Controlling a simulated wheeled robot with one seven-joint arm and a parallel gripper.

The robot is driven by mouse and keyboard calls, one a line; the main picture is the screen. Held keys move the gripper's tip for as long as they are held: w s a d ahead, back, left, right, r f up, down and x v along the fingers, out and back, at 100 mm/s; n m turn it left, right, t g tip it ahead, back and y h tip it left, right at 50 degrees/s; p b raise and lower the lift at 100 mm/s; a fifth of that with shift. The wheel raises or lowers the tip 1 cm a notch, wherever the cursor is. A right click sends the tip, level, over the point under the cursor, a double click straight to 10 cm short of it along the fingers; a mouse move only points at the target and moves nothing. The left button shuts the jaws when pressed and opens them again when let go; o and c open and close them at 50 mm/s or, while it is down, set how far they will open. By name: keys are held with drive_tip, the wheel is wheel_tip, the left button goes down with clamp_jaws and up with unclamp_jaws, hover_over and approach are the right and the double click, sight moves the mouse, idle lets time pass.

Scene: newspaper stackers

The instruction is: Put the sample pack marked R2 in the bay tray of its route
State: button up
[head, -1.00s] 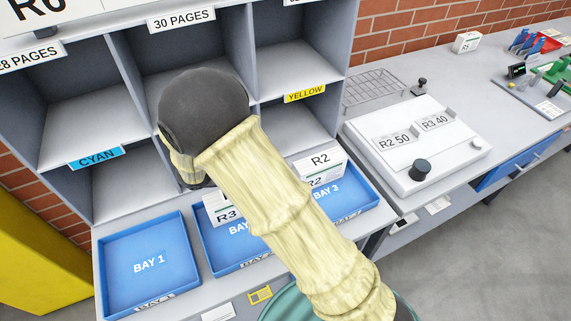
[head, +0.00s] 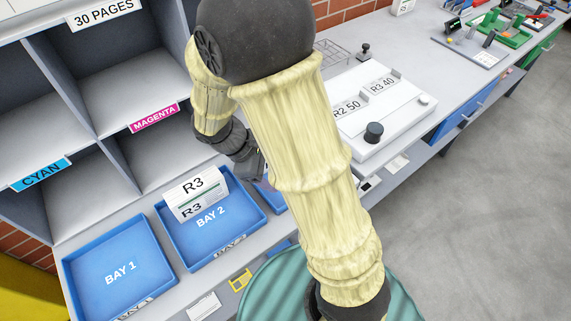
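The R2 pack is hidden behind my arm in the head view. The blue BAY 1 tray (head: 75,284) is empty. The blue BAY 2 tray (head: 236,241) holds a white pack marked R3 (head: 193,187) near its back. Only a small blue part of the third tray (head: 272,201) shows beside my arm; its contents are hidden. My gripper (head: 254,172) points down near that third tray, partly covered by my arm. I cannot see its fingertips or whether it holds anything.
A grey shelf unit with CYAN (head: 40,174) and MAGENTA (head: 155,118) labels stands behind the trays. On the right bench, a white device (head: 345,135) has cards reading R2 50 and R3 40. Open floor (head: 480,240) lies to the right.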

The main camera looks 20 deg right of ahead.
drive_tip(key=s+d+r+m+t+y, duration=0.3)
drive_tip(key=m+y, duration=0.3)
drive_tip(key=m, duration=0.6)
drive_tip(key=shift+s+r+t, duration=0.3)
drive_tip(key=shift+s+r, duration=0.05)
drive_tip(key=shift+r, duration=0.1)
drive_tip(key=shift+d, duration=0.1)
